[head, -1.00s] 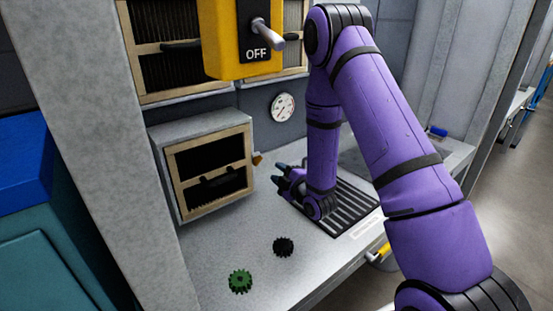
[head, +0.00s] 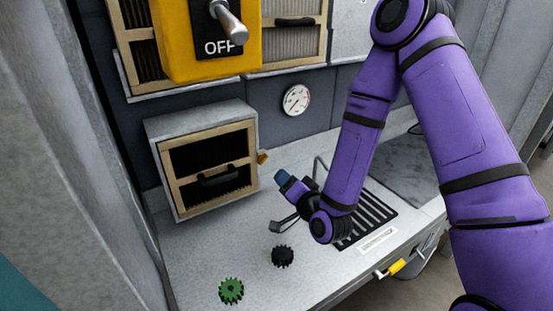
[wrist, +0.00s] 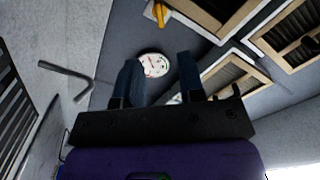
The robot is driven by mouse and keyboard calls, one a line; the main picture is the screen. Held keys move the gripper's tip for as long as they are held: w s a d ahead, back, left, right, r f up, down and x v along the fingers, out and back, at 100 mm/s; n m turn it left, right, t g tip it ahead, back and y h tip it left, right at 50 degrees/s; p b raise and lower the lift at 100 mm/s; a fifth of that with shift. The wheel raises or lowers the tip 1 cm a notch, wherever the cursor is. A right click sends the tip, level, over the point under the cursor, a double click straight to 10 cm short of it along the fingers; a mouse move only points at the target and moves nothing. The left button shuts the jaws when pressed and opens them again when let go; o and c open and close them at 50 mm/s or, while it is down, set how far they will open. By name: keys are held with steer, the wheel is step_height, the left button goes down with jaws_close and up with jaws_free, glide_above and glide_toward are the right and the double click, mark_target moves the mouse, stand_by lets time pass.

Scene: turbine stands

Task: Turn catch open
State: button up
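The catch is a small orange-brown tab (head: 262,157) on the right edge of the wood-framed front of a grey box (head: 160,190) on the bench. In the wrist view an orange catch (wrist: 160,13) shows at the top, beside a wooden frame. My gripper (head: 281,177) is just right of the box, a little below the catch in the head picture, and not touching it. In the wrist view my gripper's two blue fingers (wrist: 158,62) are apart with nothing between them. The catch's far side is hidden.
A yellow OFF switch box (head: 172,55) hangs above. A round gauge (head: 297,100) is on the back wall. A bent grey rod (head: 285,224), a black gear (head: 282,256) and a green gear (head: 231,290) lie on the bench. A slotted grille (head: 352,232) lies right of my gripper.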

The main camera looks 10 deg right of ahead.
mark_target(265, 160)
steer(key=x, duration=1)
steer(key=shift+w, duration=0.4)
steer(key=shift+a, duration=0.1)
steer(key=shift+c, duration=0.2)
jaws_close()
